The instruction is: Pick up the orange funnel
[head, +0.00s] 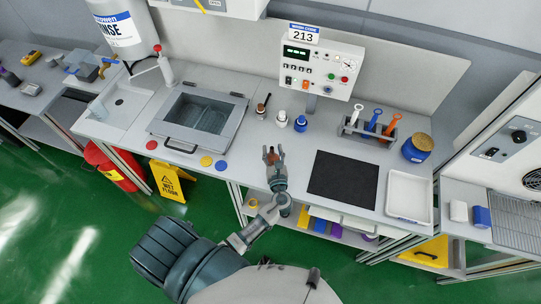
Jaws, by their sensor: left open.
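A small orange item (391,123) stands tilted in a grey rack (367,134) at the back right of the bench. It has a rounded top and a thin stem, and its lower part is hidden by the rack; it is too small to confirm as a funnel. Similar blue (374,117) and white (354,114) items stand to its left in the same rack. My left gripper (271,153) is open over the bench's front part, well left of the rack. A brownish-orange patch shows between its fingers, too small to identify. My right gripper is out of view.
A black mat (343,176) and a white tray (405,196) lie in front of the rack. A blue jar (417,148) stands right of it. Small bottles (300,123) and an instrument panel (320,66) stand behind my gripper. A sink basin (197,112) is left.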

